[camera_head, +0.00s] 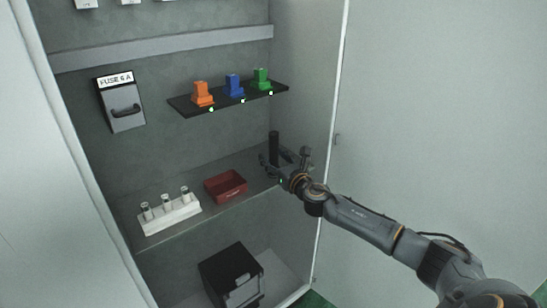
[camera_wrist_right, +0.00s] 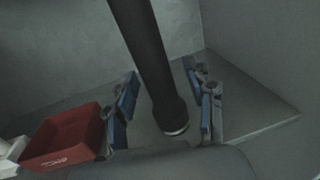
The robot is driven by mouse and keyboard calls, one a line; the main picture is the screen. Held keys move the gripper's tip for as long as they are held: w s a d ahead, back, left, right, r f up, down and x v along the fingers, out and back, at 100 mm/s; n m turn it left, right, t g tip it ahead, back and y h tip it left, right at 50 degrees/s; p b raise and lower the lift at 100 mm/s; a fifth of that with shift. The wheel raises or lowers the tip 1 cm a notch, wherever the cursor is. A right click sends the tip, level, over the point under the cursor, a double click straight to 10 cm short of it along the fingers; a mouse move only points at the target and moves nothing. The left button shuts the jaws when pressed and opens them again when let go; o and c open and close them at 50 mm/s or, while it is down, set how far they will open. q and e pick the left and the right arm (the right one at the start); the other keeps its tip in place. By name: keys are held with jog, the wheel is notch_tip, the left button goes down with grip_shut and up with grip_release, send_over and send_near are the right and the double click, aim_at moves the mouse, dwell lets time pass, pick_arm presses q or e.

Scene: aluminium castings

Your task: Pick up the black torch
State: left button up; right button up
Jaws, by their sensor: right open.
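The black torch (camera_head: 274,147) stands upright on the cabinet's middle shelf, near its right wall. In the right wrist view the torch (camera_wrist_right: 147,60) is a dark cylinder with a pale ring at its lower end. My right gripper (camera_head: 284,160) is at the torch, its fingers open. In the right wrist view the gripper (camera_wrist_right: 163,105) has one blue-padded finger on each side of the torch, with visible gaps. My left gripper is not in view.
A red tray (camera_head: 226,197) and a white rack (camera_head: 171,224) with several small cylinders stand left of the torch. Above is a black shelf (camera_head: 233,99) with orange, blue and green blocks. A black box (camera_head: 218,272) sits below. The cabinet's right wall (camera_head: 301,70) is close to my right gripper.

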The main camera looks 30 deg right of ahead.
jog(key=shift+c, duration=0.2)
jog(key=c, duration=1.1)
jog(key=shift+r, duration=0.1)
